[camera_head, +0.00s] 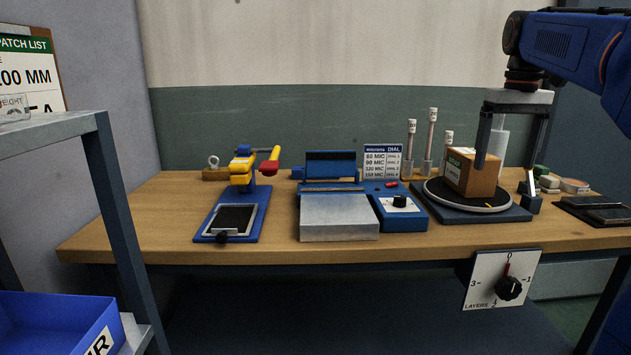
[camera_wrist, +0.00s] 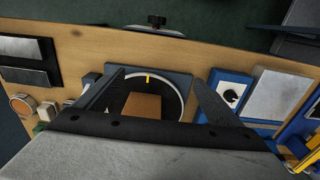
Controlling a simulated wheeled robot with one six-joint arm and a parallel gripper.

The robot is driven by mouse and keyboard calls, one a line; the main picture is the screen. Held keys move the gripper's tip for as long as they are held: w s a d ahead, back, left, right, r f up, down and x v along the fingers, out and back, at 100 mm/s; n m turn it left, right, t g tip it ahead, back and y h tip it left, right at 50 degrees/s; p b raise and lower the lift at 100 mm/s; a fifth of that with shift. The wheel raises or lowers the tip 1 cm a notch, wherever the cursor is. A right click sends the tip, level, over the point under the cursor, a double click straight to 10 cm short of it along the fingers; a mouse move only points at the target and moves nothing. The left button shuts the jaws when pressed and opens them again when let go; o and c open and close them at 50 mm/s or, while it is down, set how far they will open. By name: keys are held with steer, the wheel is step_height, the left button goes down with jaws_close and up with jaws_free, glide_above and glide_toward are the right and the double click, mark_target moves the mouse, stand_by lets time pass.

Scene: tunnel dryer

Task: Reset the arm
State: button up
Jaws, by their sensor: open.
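My arm comes in from the upper right of the head view. My gripper (camera_head: 506,176) hangs down at the turntable, its two dark fingers wide apart. A brown cardboard box (camera_head: 470,174) with a green-and-white label stands on the round turntable (camera_head: 433,193). One finger crosses in front of the box in the head view; the other is to its right. In the wrist view, the box (camera_wrist: 143,107) shows between the open fingers, with its near part hidden by my gripper's palm. I cannot tell whether a finger touches it.
A blue dial box (camera_head: 398,212), a metal-topped sealer (camera_head: 338,217) and a yellow-and-red press (camera_head: 241,170) stand left of the turntable. Tall tubes (camera_head: 431,140) stand behind. A layers dial (camera_head: 490,280) hangs at the table's front. Dark flat pads (camera_head: 598,212) lie right.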

steer(key=s+a+f+t, duration=0.1)
steer(key=s+a+f, duration=0.3)
steer(key=s+f, duration=0.5)
steer(key=s+a+f+t, duration=0.2)
steer(key=s+a+f, duration=0.3)
steer(key=s+f, duration=0.4)
steer(key=s+a+f+t, duration=0.1)
steer(key=s+a+f, duration=0.3)
steer(key=s+f, duration=0.6)
steer(key=shift+a+f, duration=0.3)
steer(key=shift+f, duration=0.55)
